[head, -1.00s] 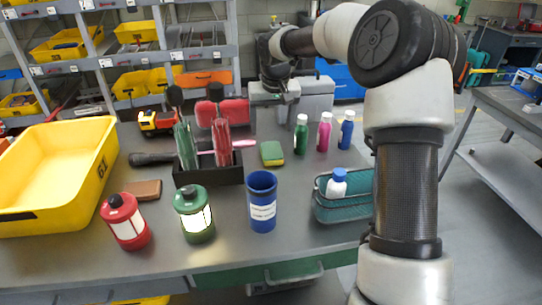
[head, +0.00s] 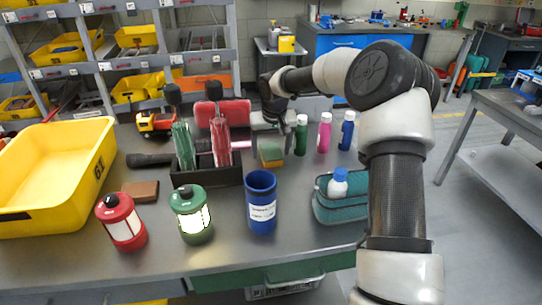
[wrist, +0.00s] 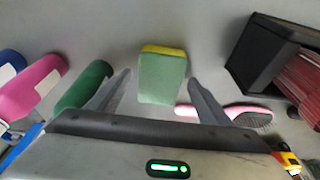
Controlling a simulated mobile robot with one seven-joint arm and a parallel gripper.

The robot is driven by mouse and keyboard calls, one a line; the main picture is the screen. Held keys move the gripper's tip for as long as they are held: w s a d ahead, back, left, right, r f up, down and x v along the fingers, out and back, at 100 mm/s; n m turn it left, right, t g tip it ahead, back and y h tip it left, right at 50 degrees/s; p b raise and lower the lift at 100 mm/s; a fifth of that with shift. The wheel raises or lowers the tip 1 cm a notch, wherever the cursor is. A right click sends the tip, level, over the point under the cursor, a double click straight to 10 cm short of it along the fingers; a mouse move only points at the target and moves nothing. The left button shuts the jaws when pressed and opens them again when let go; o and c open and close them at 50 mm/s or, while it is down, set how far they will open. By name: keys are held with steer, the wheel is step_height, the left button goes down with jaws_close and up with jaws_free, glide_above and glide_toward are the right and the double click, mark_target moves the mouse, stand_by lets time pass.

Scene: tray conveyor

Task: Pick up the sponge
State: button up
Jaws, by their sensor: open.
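The sponge (head: 271,151), green with a yellow layer, lies on the grey table right of the black box of bottles. In the wrist view the sponge (wrist: 162,76) sits ahead of and between the two fingertips. My gripper (wrist: 160,80) is open, with a finger on each side of the sponge and visible space on both sides. In the head view my gripper (head: 268,127) hangs just behind the sponge, its fingers partly hidden. I cannot tell how high the fingers are above the table.
Green, pink and blue bottles (head: 324,132) stand close to the right of my gripper. A pink brush (wrist: 248,113) lies near one finger.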

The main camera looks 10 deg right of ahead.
mark_target(271, 151)
steer(key=shift+f, duration=0.25)
stand_by(0.4)
steer(key=c, duration=1.2)
step_height(271, 151, up, 11)
steer(key=p, duration=0.2)
steer(key=shift+f, duration=0.2)
